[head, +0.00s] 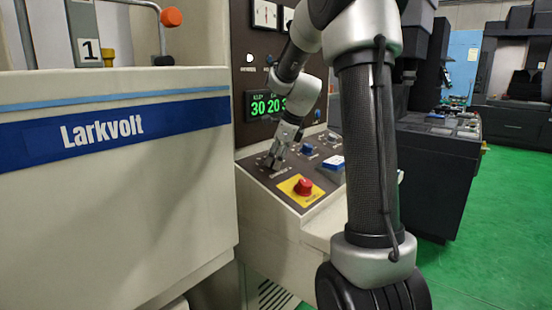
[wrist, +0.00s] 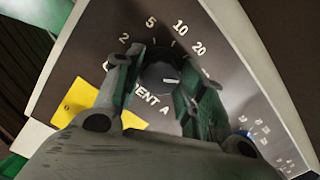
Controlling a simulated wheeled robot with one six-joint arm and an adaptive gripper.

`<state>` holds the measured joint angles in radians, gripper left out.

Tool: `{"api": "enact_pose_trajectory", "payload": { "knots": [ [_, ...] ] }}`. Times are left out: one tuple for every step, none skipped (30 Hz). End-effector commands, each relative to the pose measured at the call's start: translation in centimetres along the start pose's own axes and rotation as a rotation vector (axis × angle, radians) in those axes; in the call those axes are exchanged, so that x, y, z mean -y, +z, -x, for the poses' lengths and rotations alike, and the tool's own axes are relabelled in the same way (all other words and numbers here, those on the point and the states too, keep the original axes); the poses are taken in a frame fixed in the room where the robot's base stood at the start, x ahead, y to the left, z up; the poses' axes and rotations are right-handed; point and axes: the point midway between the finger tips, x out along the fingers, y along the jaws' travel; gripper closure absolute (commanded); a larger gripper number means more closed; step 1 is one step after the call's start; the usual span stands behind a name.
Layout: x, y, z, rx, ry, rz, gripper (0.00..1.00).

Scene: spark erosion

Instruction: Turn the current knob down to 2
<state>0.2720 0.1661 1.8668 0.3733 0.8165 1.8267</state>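The current knob (wrist: 160,75) is a round black knob on the dark sloping panel, seen in the wrist view between my gripper's two fingers. A small white mark on it points right and slightly down, away from the printed 2, 5, 10 and 20. Part of the scale and of the label ending in "ENT A" is hidden by the fingers. My gripper (wrist: 163,70) has one finger on each side of the knob, with little or no gap; I cannot tell whether they press on it. In the head view my gripper (head: 272,164) is down at the panel's left part and hides the knob.
A red push button (head: 303,186) on a yellow plate sits close to my gripper, towards the panel's front. A green display (head: 268,104) above reads 30, 20 and a partly hidden number. Blue knobs (head: 307,149) stand farther right. A cream Larkvolt tank (head: 110,190) fills the left.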

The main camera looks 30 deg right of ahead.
Motion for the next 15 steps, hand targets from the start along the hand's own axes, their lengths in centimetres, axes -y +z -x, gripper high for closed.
{"api": "enact_pose_trajectory", "payload": {
  "knots": [
    [0.01,0.0,0.01,0.0,0.0,0.0,0.76],
    [0.0,0.0,0.01,0.0,0.0,0.0,0.81],
    [0.01,0.0,0.02,0.0,0.0,0.0,0.89],
    [0.01,0.0,0.02,0.0,0.0,0.0,0.9],
    [0.01,0.0,0.02,0.0,0.0,0.0,0.9],
    [0.01,0.0,0.02,0.0,0.0,0.0,0.9],
    [0.01,0.0,0.02,0.0,0.0,0.001,0.9],
    [0.01,0.0,0.02,0.0,0.0,0.002,0.9],
    [0.01,0.0,0.02,0.0,0.0,0.005,0.9],
    [0.01,0.0,0.03,0.0,0.001,0.009,0.9],
    [0.02,0.0,0.03,0.0,0.001,0.013,0.9],
    [0.02,0.0,0.03,0.0,0.002,0.022,0.9],
    [0.02,0.0,0.03,0.0,0.002,0.029,0.9],
    [0.02,0.0,0.04,0.0,0.003,0.038,0.9],
    [0.03,0.0,0.04,0.0,0.004,0.054,0.9]
  ]
}}
